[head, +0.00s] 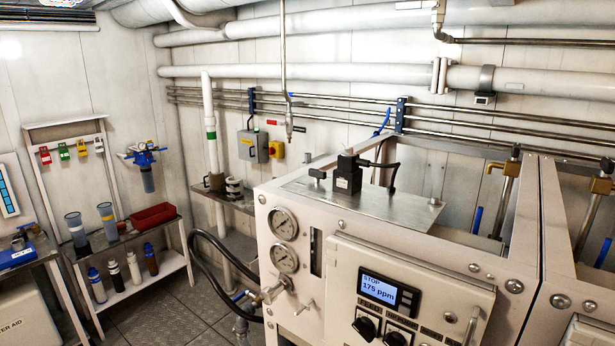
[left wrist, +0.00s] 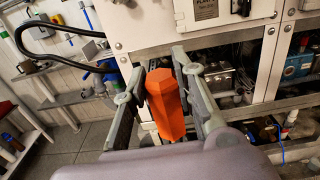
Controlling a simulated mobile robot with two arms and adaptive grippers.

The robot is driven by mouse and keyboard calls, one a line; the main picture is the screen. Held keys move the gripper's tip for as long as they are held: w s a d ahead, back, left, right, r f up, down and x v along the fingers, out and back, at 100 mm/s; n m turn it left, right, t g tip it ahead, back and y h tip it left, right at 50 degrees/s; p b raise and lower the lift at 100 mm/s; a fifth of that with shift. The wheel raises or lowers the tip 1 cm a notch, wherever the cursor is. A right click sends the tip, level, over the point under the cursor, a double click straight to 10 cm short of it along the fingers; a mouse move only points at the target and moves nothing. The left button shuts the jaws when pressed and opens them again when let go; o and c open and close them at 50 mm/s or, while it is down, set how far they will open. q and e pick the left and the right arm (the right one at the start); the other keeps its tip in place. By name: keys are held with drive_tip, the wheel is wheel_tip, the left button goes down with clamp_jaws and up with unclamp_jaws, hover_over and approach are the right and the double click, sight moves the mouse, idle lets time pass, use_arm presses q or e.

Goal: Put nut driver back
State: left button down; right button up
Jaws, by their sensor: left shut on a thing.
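My left gripper (left wrist: 160,88) shows in the left wrist view, with one grey finger on each side of an orange six-sided handle. It is shut on this handle, which I take to be the nut driver (left wrist: 166,105). The handle stands roughly upright between the fingers, in front of the white watermaker cabinet. The nut driver's shaft and tip are hidden. Neither gripper shows in the head view, and my right gripper is in no view. I cannot make out a holder for the nut driver.
The watermaker cabinet (head: 408,262) has gauges and a display (head: 389,290) reading "STOP 175 ppm". A black hose (head: 203,270) loops at its left. A shelf at the left holds a red tray (head: 154,215), cups and bottles. The floor (head: 178,298) between is open.

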use_arm(q)
drive_tip(key=n+t+y, duration=0.1)
drive_tip(key=y, duration=0.1)
drive_tip(key=r+n+t+y, duration=0.1)
drive_tip(key=s+n+y, duration=0.1)
drive_tip(key=y, duration=0.1)
drive_tip(key=shift+r+n+t+y, duration=0.3)
drive_tip(key=shift+r+n+t, duration=0.1)
wheel_tip(320, 180, down, 10)
drive_tip(key=w+a+n+y+b, duration=0.1)
drive_tip(key=n+y+b, duration=0.2)
drive_tip(key=b, duration=0.8)
drive_tip(key=shift+w+a+r+n+t+y, duration=0.15)
drive_tip(key=shift+a+n+t+y, duration=0.2)
drive_tip(key=shift+y, duration=0.75)
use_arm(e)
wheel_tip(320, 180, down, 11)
use_arm(q)
drive_tip(key=shift+d, duration=0.1)
